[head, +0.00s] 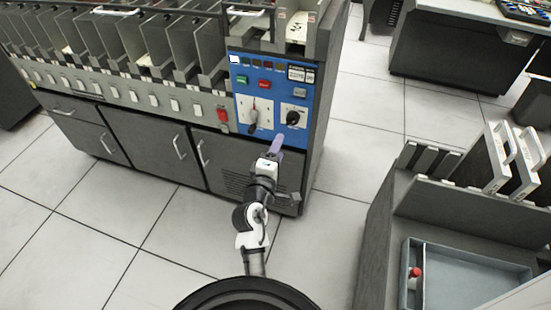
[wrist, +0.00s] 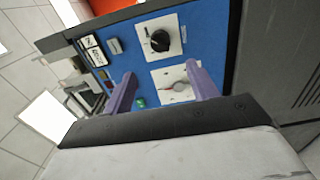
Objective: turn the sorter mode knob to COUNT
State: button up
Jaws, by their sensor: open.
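The sorter's blue control panel (head: 272,82) carries two knobs on white plates. The right one is a black knob (head: 293,117); in the wrist view the black knob (wrist: 159,40) is beyond my fingers. The other is a grey knob with a red mark (wrist: 178,91), between my fingers in the picture; its plate (head: 244,103) is on the left in the head view. The labels are too small to read, so I cannot tell which is the mode knob. My gripper (head: 278,143) is open and empty in front of the panel's lower edge, with purple fingers (wrist: 161,70).
A green button (head: 241,79) and a red button (head: 264,84) sit higher on the panel. The sorter's row of card pockets (head: 150,50) runs left. A grey desk with a blue tray (head: 470,280) stands at the right. Tiled floor between is clear.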

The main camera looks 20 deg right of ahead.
jog(key=shift+v, duration=1)
